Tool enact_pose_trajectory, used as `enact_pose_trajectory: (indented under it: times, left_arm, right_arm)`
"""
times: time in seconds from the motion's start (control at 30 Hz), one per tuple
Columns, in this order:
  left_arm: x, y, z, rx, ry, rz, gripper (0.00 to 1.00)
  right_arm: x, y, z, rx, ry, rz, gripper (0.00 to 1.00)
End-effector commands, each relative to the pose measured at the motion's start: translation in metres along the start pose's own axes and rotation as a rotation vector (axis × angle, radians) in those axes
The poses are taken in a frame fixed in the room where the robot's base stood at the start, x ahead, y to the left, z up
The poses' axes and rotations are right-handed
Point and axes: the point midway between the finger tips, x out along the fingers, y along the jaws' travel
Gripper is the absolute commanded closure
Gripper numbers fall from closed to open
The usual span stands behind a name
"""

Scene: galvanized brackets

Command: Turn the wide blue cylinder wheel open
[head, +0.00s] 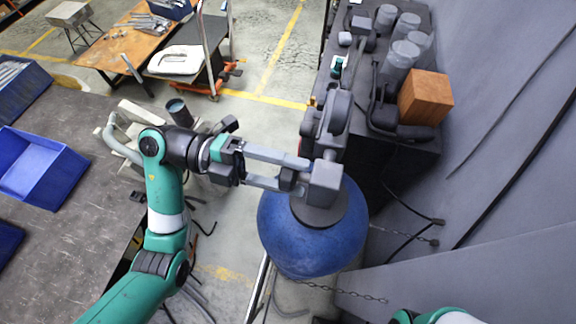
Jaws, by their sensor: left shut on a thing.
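The wide blue cylinder (318,240) stands upright in the middle, with a grey valve body (326,184) on top. My left gripper (297,171) reaches in from the left at the height of the valve. Its two long grey fingers are shut on the small dark wheel (287,179) on the valve's left side. The fingers cover part of the wheel, so how far it is turned cannot be seen. My right gripper is not in view; only a bit of my right arm shows at the bottom edge.
Dark rounded fittings (335,115) rise just behind the valve. A dark bench (345,62) with grey canisters and a wooden box (425,97) stands behind right. A chain (345,293) hangs beside the cylinder. A grey table with a blue bin (40,168) is at left.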

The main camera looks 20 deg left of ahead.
Motion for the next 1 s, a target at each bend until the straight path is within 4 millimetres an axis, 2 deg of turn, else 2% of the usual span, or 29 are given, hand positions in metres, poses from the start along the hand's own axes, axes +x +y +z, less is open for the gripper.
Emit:
enact_pose_trajectory:
  times: [0.2,0.5,1.0]
  left_arm:
    - [-0.0002,-0.0008,0.0002,-0.188,0.000,-0.001,0.86]
    - [-0.0002,-0.0014,0.0005,-0.374,0.000,-0.001,0.86]
    - [-0.0003,-0.0015,0.0008,-0.454,-0.001,-0.001,0.86]
  right_arm:
    - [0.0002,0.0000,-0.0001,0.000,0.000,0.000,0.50]
    - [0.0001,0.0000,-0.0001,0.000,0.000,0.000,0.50]
    - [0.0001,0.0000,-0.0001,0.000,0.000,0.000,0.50]
